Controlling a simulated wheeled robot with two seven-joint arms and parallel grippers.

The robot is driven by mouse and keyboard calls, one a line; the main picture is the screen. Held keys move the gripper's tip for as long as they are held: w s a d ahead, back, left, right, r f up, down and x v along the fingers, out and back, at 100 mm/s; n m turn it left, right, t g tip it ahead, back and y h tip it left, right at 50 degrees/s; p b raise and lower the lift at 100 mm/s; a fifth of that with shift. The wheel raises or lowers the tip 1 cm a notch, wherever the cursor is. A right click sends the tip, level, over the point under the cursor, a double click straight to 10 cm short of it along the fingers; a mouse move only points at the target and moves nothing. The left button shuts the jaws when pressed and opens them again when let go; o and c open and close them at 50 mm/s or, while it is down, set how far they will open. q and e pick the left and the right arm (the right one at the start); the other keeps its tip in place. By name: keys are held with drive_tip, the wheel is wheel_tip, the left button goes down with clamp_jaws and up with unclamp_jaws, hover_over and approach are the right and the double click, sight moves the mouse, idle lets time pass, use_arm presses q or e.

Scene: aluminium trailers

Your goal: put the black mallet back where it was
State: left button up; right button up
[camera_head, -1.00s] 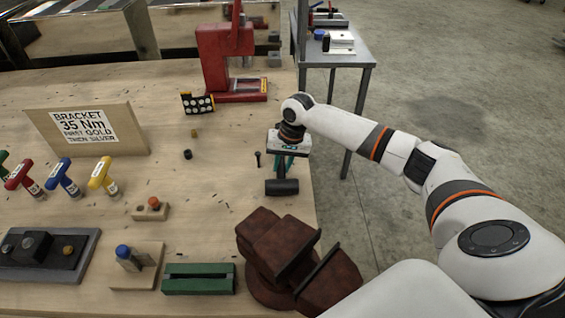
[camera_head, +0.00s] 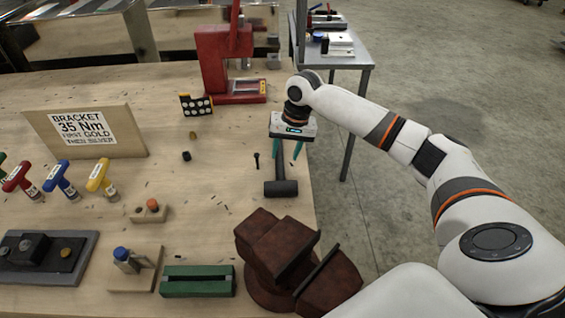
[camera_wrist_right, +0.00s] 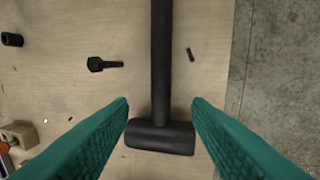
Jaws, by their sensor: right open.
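The black mallet (camera_head: 281,188) lies on the wooden bench near its right edge, its head toward me and its handle pointing away. In the right wrist view, the mallet (camera_wrist_right: 161,70) shows its handle running up the picture and its head at the bottom. My right gripper (camera_head: 287,150) is open above the mallet, with its green fingers (camera_wrist_right: 160,105) apart on either side of the handle and not touching it. My left gripper is out of view.
A rusty brown vise (camera_head: 280,250) stands in front of the mallet. A black bolt (camera_head: 256,161) lies left of the handle. A red press (camera_head: 222,60) stands behind. The bench's right edge is close, with concrete floor beyond.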

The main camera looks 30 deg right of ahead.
wheel_tip(320, 180, up, 6)
drive_tip(key=shift+s+d, duration=0.4)
drive_tip(key=shift+d, duration=0.05)
drive_tip(key=shift+f, duration=0.1)
